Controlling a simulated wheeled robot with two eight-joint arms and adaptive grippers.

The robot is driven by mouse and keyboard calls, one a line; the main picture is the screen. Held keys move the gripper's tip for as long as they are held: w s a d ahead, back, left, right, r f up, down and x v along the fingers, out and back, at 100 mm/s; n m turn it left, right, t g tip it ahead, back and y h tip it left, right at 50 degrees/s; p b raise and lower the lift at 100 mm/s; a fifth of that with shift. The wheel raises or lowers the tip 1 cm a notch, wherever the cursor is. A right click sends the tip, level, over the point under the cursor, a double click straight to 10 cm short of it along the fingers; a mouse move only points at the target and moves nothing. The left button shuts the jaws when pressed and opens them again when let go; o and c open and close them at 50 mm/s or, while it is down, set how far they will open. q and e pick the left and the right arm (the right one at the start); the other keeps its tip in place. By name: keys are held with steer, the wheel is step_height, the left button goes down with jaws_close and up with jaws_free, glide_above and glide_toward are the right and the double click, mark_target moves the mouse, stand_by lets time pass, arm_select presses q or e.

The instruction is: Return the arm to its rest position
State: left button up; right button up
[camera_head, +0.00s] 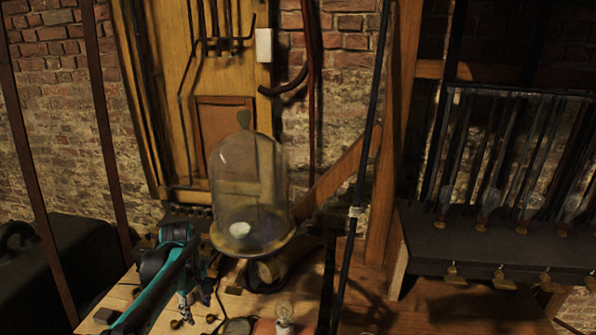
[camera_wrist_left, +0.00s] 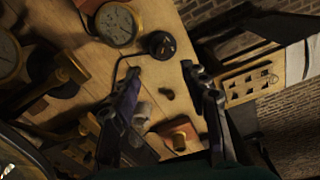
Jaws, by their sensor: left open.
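My left arm, teal and black, comes in at the lower left of the head view. Its left gripper (camera_head: 194,292) is over the wooden table, left of the glass bell jar (camera_head: 240,185) and apart from it. In the left wrist view the two dark fingers of this gripper (camera_wrist_left: 163,72) stand wide apart with nothing held between them. The table boards and a small dark piece show in the gap. My right arm and gripper are not in view.
The wooden table (camera_head: 395,318) carries a small bulb (camera_head: 284,312) at the front. A dark shelf (camera_head: 480,245) with glass tubes stands at the right. The wrist view shows a round gauge (camera_wrist_left: 117,24), a black round knob (camera_wrist_left: 160,45) and a brass-coloured plate (camera_wrist_left: 250,84) near the fingers.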

arm_select(q)
steer(key=s+d+r+m+t, duration=0.3)
steer(key=s+d+m+t, duration=0.3)
steer(key=s+d+m, duration=0.7)
steer(key=s+d, duration=0.1)
steer(key=s, duration=0.4)
steer(key=shift+d+m+t, duration=0.15)
steer(key=shift+m+t, duration=0.25)
